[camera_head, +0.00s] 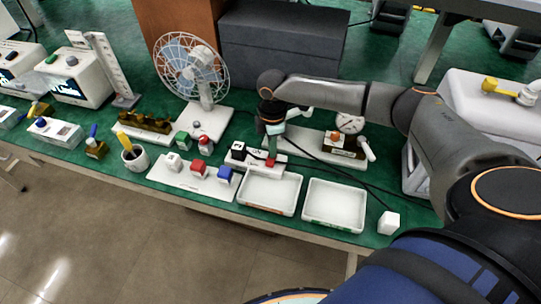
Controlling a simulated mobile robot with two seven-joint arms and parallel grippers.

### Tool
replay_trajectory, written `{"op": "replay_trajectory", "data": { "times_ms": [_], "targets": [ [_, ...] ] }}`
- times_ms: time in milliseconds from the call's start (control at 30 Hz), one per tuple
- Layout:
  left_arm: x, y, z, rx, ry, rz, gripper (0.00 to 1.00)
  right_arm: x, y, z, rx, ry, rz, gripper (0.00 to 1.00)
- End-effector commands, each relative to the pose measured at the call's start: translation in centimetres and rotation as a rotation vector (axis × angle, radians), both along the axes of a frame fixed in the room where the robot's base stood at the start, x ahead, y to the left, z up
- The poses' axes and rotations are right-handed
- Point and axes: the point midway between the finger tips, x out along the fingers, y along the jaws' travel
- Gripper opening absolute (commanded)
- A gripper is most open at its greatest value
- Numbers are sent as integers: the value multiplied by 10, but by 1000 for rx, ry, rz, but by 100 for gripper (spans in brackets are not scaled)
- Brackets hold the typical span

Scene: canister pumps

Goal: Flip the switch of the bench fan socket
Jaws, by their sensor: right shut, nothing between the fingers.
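A white bench fan (192,66) with a round wire cage stands on its flat base at the back left of centre. A white socket block (238,153) with black parts lies near the front of the green table. A small red part (270,162) shows at its right side, and I cannot tell which way any switch is set. My right gripper (271,150) points down over the block's right end, shut and empty. Whether it touches the block is too small to tell. My left gripper is not in view.
Two white trays (303,206) lie at the front edge. A white board (180,183) with white, red and blue blocks is to the left. A device with a dial gauge (349,123) stands right of the gripper. A black cable runs rightward to a white cube (388,223).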

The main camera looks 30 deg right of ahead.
Motion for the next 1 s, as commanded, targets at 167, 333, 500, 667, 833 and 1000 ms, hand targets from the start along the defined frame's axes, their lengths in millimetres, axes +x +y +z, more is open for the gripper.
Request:
{"op": "replay_trajectory", "data": {
  "times_ms": [167, 333, 500, 667, 833, 1000],
  "targets": [
    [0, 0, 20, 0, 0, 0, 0, 0, 0, 18, 1, -1, -1, 0],
    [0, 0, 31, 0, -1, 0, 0, 1, 0, 30, 1, -3, -1, 0],
    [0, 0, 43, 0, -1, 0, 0, 1, -1, 44, 0, -2, -2, 0],
    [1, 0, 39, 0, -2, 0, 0, 2, -1, 54, 1, -4, -2, 0],
    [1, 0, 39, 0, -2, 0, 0, 1, -1, 63, 0, -4, -3, 0],
    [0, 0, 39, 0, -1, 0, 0, 1, -1, 64, 0, -3, -3, 0]
  ]
}}
